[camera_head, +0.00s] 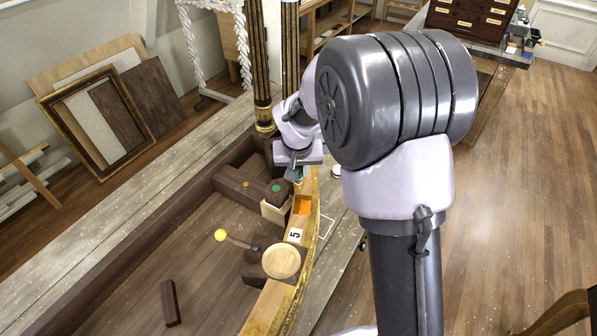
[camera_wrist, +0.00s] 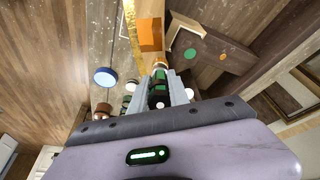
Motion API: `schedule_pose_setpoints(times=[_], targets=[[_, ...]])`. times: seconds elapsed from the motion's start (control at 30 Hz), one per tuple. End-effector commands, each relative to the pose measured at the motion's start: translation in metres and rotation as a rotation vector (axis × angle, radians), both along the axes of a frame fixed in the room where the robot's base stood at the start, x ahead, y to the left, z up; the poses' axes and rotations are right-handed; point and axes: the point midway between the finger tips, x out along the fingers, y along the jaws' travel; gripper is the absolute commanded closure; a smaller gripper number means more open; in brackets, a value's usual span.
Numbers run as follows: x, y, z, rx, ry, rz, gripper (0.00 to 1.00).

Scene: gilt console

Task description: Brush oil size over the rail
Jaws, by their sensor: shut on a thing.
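The curved pale wood rail (camera_head: 270,298) has a gilt outer edge and carries an orange patch (camera_head: 303,205) near its far part. The patch also shows at the top of the wrist view (camera_wrist: 151,35). My gripper (camera_head: 298,173) is above the far end of the rail, just beyond the patch.
A pale round disc (camera_head: 281,261) sits at the rail's inner side, near a label reading 5 (camera_head: 295,235). A dark block (camera_head: 170,303) lies inside the console. A blue round-topped item (camera_wrist: 105,77) is beside the rail.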

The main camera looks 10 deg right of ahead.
Motion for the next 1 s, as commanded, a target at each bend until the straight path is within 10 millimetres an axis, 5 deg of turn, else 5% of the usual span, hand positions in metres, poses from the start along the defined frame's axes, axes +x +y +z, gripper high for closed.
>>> schedule_pose_setpoints(times=[0.63, 1.0], targets=[[0.002, 0.000, 0.041, 0.000, -0.002, -0.001, 1.00], [0.002, 0.000, 0.044, 0.000, -0.001, -0.001, 1.00]])
